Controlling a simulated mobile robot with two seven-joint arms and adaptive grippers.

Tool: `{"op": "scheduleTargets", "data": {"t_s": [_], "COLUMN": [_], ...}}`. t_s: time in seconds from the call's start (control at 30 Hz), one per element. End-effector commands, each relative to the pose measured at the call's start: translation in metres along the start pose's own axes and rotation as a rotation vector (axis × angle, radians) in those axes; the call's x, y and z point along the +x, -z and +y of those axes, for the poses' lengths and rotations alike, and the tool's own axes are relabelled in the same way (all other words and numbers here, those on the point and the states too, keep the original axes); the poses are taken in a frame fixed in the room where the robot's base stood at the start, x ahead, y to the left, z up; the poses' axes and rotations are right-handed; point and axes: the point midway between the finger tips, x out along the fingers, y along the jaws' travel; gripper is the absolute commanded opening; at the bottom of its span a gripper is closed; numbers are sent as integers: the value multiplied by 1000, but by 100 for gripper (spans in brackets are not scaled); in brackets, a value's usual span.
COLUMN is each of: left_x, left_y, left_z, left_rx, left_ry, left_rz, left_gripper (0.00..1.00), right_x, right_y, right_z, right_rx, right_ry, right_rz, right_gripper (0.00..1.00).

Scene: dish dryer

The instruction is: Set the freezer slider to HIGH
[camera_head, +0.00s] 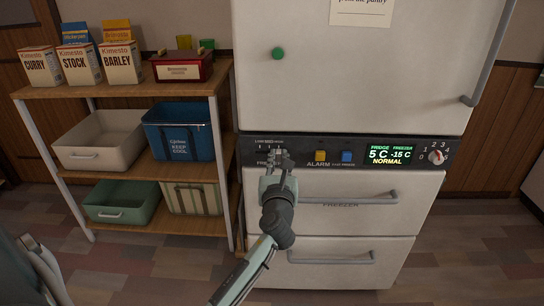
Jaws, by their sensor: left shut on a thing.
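The freezer slider (267,146) is on the left part of the dark control strip, with a scale of small marks above it. My left gripper (279,158) is at the slider, its fingers shut on what seems to be the slider's knob. The fingers cover the knob, so I cannot read its exact setting. The display (390,154) reads fridge 5 C, freezer -15 C and NORMAL. My right gripper is not in view.
A yellow button (320,155) and a blue button (347,156) are right of the gripper, with a numbered dial (436,157) farther right. Freezer drawer handles (350,199) stick out below. A wooden shelf (120,91) with boxes and bins stands left.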

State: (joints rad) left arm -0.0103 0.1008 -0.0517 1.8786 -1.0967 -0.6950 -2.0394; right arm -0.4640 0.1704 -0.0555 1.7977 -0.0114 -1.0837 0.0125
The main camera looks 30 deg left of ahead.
Motion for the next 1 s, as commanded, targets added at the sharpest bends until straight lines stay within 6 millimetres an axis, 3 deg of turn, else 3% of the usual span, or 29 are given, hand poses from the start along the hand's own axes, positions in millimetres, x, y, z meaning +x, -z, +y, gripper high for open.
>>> {"op": "scheduleTargets", "data": {"t_s": [0.13, 0.17, 0.33, 0.67, 0.77, 1.0], "left_x": [-1, -1, -1, -4, -16, -66], "left_y": [0, 0, 0, 0, 1, 2], "left_z": [-5, -5, -4, -3, -3, -3], "left_rx": [-4, -4, -4, -3, -3, -3], "left_ry": [13, 13, 12, 9, 10, 11], "left_rz": [-1, -1, -2, -1, 0, 2], "left_gripper": [0, 16, 34, 34, 34, 34], "right_x": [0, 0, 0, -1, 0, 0], "right_y": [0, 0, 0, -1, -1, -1], "right_z": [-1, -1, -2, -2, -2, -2], "right_rx": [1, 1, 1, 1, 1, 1], "right_ry": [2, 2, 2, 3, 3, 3], "right_rz": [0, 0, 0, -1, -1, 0], "right_gripper": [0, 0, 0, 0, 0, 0]}}
